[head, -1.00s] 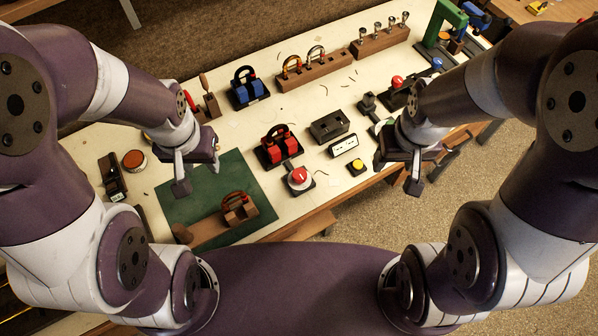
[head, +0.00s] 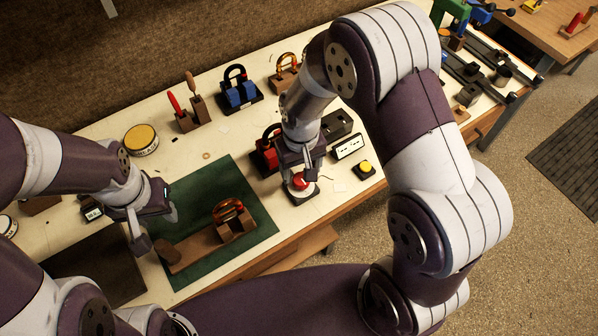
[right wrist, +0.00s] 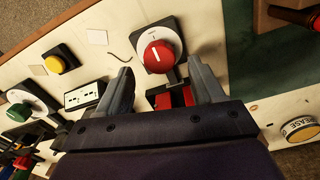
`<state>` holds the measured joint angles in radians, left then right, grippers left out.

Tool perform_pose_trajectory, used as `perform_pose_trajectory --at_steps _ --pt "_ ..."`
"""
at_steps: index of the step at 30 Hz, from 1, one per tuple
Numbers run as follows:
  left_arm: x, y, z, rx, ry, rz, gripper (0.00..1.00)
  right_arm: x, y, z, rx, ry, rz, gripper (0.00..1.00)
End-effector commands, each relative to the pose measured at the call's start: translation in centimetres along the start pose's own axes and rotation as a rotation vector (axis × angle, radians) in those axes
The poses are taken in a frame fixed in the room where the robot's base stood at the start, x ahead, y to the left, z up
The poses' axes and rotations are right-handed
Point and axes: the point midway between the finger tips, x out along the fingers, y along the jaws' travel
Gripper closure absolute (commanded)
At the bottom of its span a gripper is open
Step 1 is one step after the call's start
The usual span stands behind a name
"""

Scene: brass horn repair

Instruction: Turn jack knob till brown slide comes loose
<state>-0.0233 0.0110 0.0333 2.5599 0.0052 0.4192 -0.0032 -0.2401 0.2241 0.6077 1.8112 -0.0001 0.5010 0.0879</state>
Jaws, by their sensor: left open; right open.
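A red knob (head: 302,183) with a white pointer line sits on a round white dial near the table's front edge; it also shows in the right wrist view (right wrist: 158,57). I cannot tell if it is the jack knob. My right gripper (head: 300,166) is open above it, and in the right wrist view the knob lies just beyond the open fingers (right wrist: 163,82). A brown, shiny curved slide (head: 228,211) sits in a wooden holder (head: 236,229) on the green mat (head: 204,262). My left gripper (head: 156,228) is open and empty, left of that holder.
A black-and-red clamp-like piece (head: 264,157) stands close behind the red knob. A yellow button (head: 365,166) and a white socket strip (head: 348,147) are to its right. In the right wrist view a green knob (right wrist: 20,112) sits at the left.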

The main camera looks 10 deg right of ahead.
Motion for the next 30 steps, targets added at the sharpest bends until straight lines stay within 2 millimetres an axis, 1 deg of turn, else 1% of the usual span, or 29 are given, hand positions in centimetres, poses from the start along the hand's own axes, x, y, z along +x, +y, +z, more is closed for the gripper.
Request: perform_pose_trajectory --at_steps 1,3,6,14,15,17,18,20,30 --pt "-0.2 0.0 0.0 0.0 0.0 0.0 0.57 0.8 0.0 0.1 0.0 -0.003 0.0 0.33" --pt "-0.2 0.0 0.0 0.0 0.0 0.0 0.57 1.9 0.0 0.0 0.0 -0.001 0.0 0.33" --pt "-0.3 0.0 0.0 0.0 0.0 0.0 0.57 2.8 0.0 0.0 0.0 0.0 0.0 0.33" --pt "-0.3 0.0 0.0 0.0 0.0 0.0 0.57 3.1 0.0 0.0 0.0 0.003 0.0 0.33" --pt "-0.3 0.0 0.0 0.0 0.0 0.0 0.57 3.1 0.0 0.0 0.0 0.003 0.0 0.36" --pt "-0.3 0.0 0.0 0.0 0.0 0.0 0.57 3.1 0.0 0.0 0.0 0.003 0.0 0.56" --pt "-0.3 0.0 0.0 0.0 0.0 0.0 0.57 3.1 0.0 0.0 0.0 0.002 0.0 0.69" --pt "-0.3 0.0 0.0 0.0 0.0 0.0 0.57 3.1 0.0 0.0 0.0 0.003 0.0 0.88" --pt "-0.4 0.0 0.0 0.0 0.0 0.0 0.57 3.0 0.0 0.0 0.026 0.002 0.0 0.89"
